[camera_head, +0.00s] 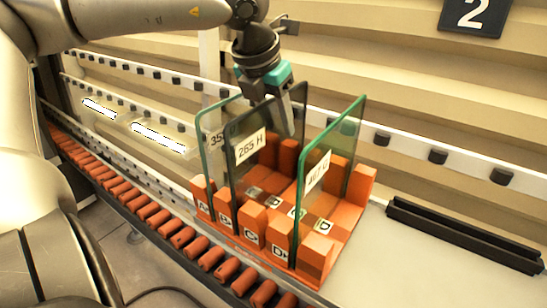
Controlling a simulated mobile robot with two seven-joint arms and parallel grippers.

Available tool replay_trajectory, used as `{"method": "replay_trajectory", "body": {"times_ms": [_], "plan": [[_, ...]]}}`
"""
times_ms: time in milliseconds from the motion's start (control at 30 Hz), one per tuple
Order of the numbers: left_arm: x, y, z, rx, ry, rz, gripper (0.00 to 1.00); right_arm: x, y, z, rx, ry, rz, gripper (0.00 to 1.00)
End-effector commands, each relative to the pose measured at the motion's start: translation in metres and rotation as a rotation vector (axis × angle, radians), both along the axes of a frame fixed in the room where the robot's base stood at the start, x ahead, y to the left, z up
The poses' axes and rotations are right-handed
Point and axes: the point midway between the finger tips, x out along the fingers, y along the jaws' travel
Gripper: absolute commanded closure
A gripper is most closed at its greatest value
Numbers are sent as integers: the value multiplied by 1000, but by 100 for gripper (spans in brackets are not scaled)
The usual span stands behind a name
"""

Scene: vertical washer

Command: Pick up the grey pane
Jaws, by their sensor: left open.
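The grey pane (252,167) has a dark edge and a white label reading "265 H". It stands upright in the orange rack (313,245), between two other panes. A green-edged clear pane (216,165) with a partly hidden label stands to its left. Another green-edged pane (325,160) with a white label stands to its right. My left gripper (287,120) points down at the top of the grey pane, near its far upper corner. It is open; whether its fingers straddle the pane's edge is hard to tell. My right gripper is out of view.
The rack has lettered slots and stands beside a conveyor of orange rollers (183,237). A white rail with black blocks (438,157) runs behind it. A black bar (460,233) lies at the right, with clear pale surface before it. A "2" sign (473,14) hangs behind.

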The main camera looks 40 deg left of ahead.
Motion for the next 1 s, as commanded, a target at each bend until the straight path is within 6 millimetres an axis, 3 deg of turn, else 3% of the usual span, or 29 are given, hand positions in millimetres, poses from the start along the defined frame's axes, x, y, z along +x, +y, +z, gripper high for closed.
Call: {"method": "replay_trajectory", "body": {"times_ms": [533,900,1000], "plan": [[0,0,-1,1,0,0,59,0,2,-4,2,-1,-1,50],[0,0,-2,1,0,0,100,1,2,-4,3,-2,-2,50],[0,0,-2,1,0,0,100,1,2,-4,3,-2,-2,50]]}}
